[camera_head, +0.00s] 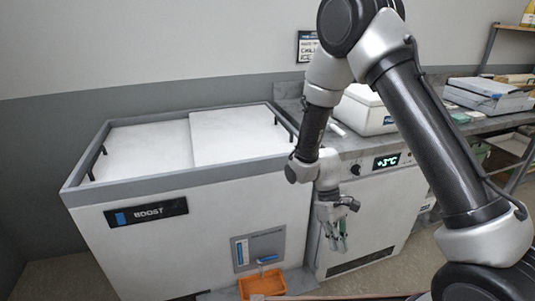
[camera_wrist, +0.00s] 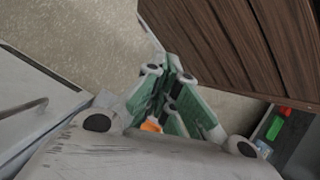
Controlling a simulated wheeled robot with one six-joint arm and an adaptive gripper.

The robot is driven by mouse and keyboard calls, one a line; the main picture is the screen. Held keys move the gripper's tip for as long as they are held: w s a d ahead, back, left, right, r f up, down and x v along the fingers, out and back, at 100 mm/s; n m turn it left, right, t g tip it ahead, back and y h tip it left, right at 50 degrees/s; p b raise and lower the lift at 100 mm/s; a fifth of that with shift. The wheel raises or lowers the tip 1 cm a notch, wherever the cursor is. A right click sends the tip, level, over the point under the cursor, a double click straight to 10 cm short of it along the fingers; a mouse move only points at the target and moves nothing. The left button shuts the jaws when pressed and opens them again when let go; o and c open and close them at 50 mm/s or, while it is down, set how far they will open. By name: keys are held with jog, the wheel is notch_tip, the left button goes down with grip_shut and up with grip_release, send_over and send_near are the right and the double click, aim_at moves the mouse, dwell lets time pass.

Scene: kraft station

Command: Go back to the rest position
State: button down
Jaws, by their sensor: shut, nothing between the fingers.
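My gripper (camera_head: 338,243) hangs at the end of my arm in the head view, fingers pointing down. It is in front of the white cabinet with the "+3°C" display, apart from it. In the wrist view the green-padded fingers (camera_wrist: 172,72) are together, with nothing held between them. A small orange patch (camera_wrist: 151,126) shows by the finger bases; I cannot tell what it is.
A white chest freezer (camera_head: 205,230) marked BOOST stands left, its lid closed. An orange bin (camera_head: 262,284) is at its foot. A white box (camera_head: 366,110) sits on the grey counter. A brown wooden surface (camera_wrist: 235,45) lies near the fingers in the wrist view.

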jog(key=s+d+r+m+t+y, duration=0.1)
jog(key=s+d+r+m+t, duration=0.1)
jog(key=r, duration=1)
jog(key=s+d+r+m+t, duration=0.3)
jog(key=s+d+r, duration=0.3)
jog(key=r, duration=0.5)
jog(key=s+d+r+m+t+y, duration=0.1)
jog(key=s+d+r+t, duration=0.3)
jog(key=d+r, duration=0.4)
notch_tip(320, 180, up, 5)
jog(key=shift+s+f+m+y, duration=0.15)
jog(key=shift+s+m+y, duration=0.15)
jog(key=shift+m, duration=0.6)
jog(key=shift+w, duration=0.1)
